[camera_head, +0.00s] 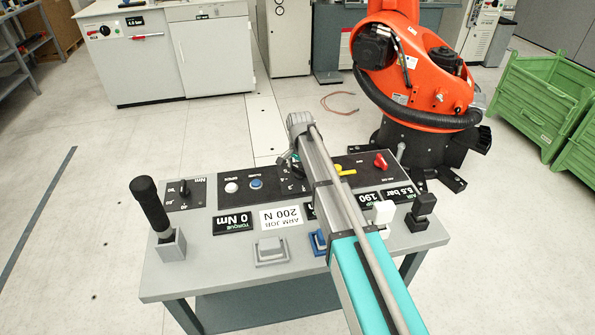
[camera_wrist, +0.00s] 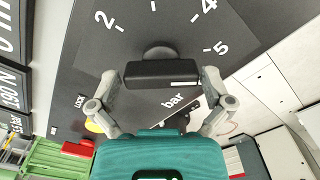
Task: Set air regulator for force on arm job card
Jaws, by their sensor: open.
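The air regulator knob (camera_wrist: 158,75) is a black bar on a dark panel with a bar scale showing 2, 4 and 5. My gripper (camera_wrist: 159,82) is open, with one finger on each side of the knob. Gaps show between the fingers and the knob ends. In the head view the gripper end (camera_head: 294,160) is mostly hidden by my arm, and so is the regulator. The arm job card (camera_head: 281,217) reads 200 N. An air display (camera_head: 398,194) reads 5.5 bar. A display beside it (camera_head: 370,199) reads 190; the wrist view shows 190 N.
A yellow lock lever (camera_head: 344,169) and red knob (camera_head: 380,160) sit on the panel near my arm. A black-handled tool (camera_head: 150,205) stands at the table's left. A torque display (camera_head: 232,223) reads 0 Nm. An orange robot (camera_head: 410,65) stands behind.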

